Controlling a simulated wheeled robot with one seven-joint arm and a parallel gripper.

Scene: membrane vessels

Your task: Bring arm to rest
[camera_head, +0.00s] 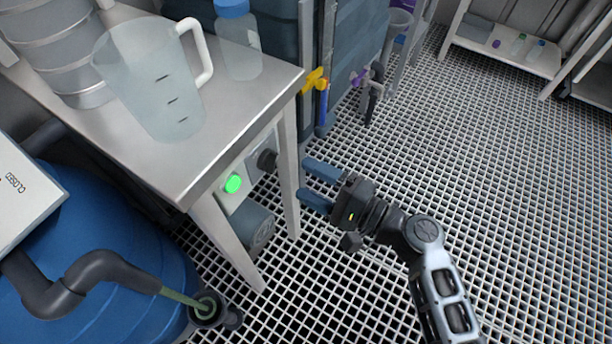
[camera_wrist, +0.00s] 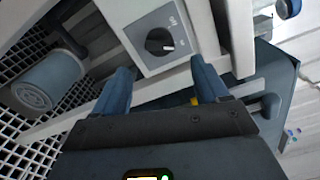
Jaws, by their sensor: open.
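My gripper (camera_head: 312,187) is held out over the grating floor, to the right of the steel table's front leg, with its two blue fingers pointing left. In the wrist view my gripper (camera_wrist: 165,88) shows its fingers spread apart with nothing between them. Beyond the fingertips is a grey panel with a black rotary knob (camera_wrist: 160,41), which looks apart from the fingers. In the head view the black knob (camera_head: 266,160) sits beside a lit green button (camera_head: 233,183) under the table. My arm reaches in from the lower right.
The steel table (camera_head: 225,125) carries a measuring jug (camera_head: 150,85) and a blue-capped bottle (camera_head: 240,45). Below it is a grey motor (camera_head: 252,228). A blue vessel (camera_head: 110,270) stands at left, a yellow valve handle (camera_head: 314,79) behind. The grating floor (camera_head: 500,150) at right is clear.

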